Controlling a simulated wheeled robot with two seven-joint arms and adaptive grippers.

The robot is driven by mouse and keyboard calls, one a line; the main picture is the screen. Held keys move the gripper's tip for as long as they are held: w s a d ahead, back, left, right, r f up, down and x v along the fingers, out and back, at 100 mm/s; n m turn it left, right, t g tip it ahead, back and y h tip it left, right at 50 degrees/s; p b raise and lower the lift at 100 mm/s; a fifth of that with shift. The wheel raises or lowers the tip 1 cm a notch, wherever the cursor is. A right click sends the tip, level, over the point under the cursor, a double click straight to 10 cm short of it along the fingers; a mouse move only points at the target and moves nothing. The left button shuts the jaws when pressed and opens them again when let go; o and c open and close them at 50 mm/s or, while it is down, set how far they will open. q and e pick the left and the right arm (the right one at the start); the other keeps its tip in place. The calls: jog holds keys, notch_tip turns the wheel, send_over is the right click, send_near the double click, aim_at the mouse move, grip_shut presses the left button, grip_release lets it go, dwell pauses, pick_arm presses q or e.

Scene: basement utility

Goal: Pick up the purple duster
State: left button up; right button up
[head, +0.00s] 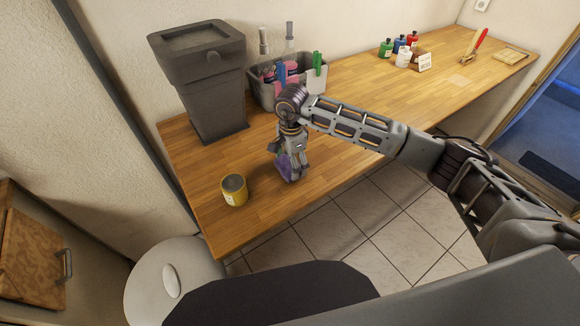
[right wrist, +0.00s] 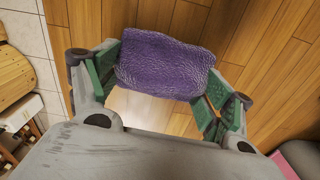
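The purple duster (right wrist: 165,66) is a crumpled, textured cloth between the two green-padded fingers of my right gripper (right wrist: 162,88) in the right wrist view. Both pads meet its sides, so the gripper looks shut on it. In the head view my right gripper (head: 291,172) points down at the near edge of the wooden worktop, with part of the purple duster (head: 284,166) showing beside its fingers. The rest of the duster is hidden by the fingers. Whether it touches the worktop is unclear. My left gripper is not in view.
A yellow can (head: 234,191) stands left of my right gripper on the worktop (head: 215,165). Behind are a dark grey bin (head: 205,95) and a grey caddy (head: 268,97) with bottles. Small bottles (head: 404,57) stand farther right. The worktop's middle right is clear.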

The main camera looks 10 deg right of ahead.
jog(key=shift+s+f, duration=0.2)
jog(key=shift+c, duration=0.8)
jog(key=shift+f, duration=0.15)
jog(key=shift+w+r, duration=0.1)
jog(key=shift+r, duration=0.2)
jog(key=shift+c, duration=0.5)
jog(key=shift+w+r, duration=0.1)
jog(key=shift+r, duration=0.25)
jog(key=c, duration=0.4)
notch_tip(320, 180, up, 9)
jog(key=shift+b, duration=0.9)
jog(key=shift+w, duration=0.1)
